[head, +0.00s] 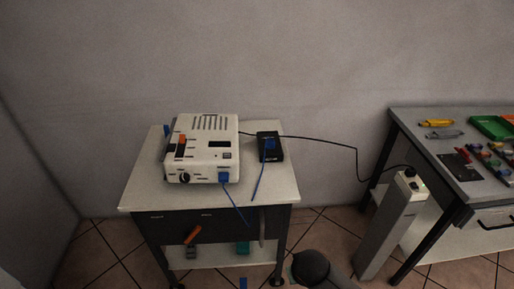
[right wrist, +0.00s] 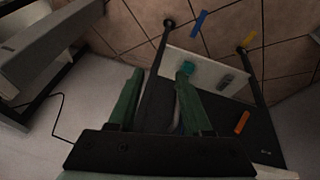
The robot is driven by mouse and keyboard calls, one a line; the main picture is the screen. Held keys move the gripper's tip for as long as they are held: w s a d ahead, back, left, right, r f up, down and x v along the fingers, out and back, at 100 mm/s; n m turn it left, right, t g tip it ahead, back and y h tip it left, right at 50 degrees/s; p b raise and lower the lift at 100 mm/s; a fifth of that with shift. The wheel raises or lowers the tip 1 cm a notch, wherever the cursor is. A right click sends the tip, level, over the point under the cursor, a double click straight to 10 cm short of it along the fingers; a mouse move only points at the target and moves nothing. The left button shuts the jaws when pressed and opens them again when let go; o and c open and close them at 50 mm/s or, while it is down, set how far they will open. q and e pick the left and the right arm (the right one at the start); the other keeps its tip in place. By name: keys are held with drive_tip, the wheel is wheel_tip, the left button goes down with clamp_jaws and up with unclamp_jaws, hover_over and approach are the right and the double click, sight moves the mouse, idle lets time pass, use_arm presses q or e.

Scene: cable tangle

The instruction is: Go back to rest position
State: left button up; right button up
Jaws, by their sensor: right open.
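My right gripper (right wrist: 160,78) shows in the right wrist view with its two green fingers apart and nothing between them. Beyond its fingers are the cart's legs and lower shelf (right wrist: 206,72). A dark rounded part, which looks like my right arm, shows at the bottom of the head view; no fingers show there. My left gripper is in neither view. A white device (head: 205,150) stands on the cart top (head: 142,190). A blue plug with a blue cable (head: 236,205) is at its front. A black box (head: 271,146) with another blue cable lies to its right.
A black cable (head: 320,139) runs along the wall to a grey post (head: 393,226) with a white socket top. A workbench (head: 427,145) with tools and coloured parts stands at the right.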

drive_tip(key=d+f+h, duration=0.2)
drive_tip(key=d+h, duration=0.1)
drive_tip(key=d, duration=1.4)
drive_tip(key=s+f+n+t+y, duration=0.3)
drive_tip(key=s+n+t+y, duration=0.15)
drive_tip(key=s, duration=0.85)
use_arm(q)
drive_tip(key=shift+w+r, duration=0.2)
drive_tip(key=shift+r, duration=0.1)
use_arm(e)
drive_tip(key=a+r+m+y, duration=0.1)
drive_tip(key=a+m, duration=0.4)
drive_tip(key=a, duration=0.6)
drive_tip(key=shift+a+y, duration=0.35)
drive_tip(key=shift+r+m, duration=0.1)
drive_tip(key=shift+m, duration=0.15)
